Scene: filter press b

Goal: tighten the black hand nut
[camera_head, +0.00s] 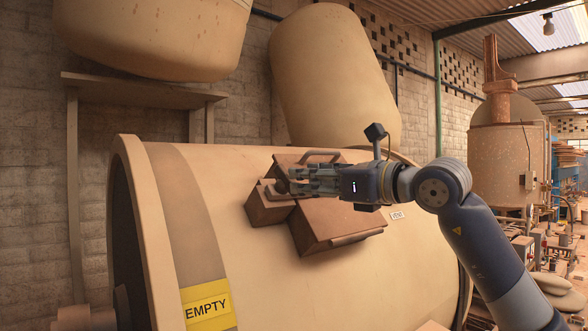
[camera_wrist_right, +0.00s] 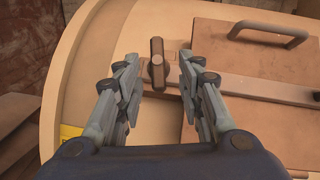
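The hand nut (camera_wrist_right: 157,62), a dark brown, nearly black T-shaped grip, stands on the end of a clamp bar (camera_wrist_right: 262,90) in the right wrist view. My right gripper (camera_wrist_right: 158,78) is open, with one finger on each side of the nut. I see gaps between the fingers and the nut; how far the fingertips reach down along it I cannot tell. In the head view my right gripper (camera_head: 287,180) is over the left end of the brown hatch (camera_head: 325,222), and its fingers mostly hide the nut. My left gripper is not in view.
The hatch sits on a large beige tank (camera_head: 380,270) with a yellow EMPTY label (camera_head: 206,305). A raised handle (camera_wrist_right: 270,30) stands on the hatch plate near the gripper. Another tank (camera_head: 330,75) stands behind. Machinery (camera_head: 508,160) is at the right.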

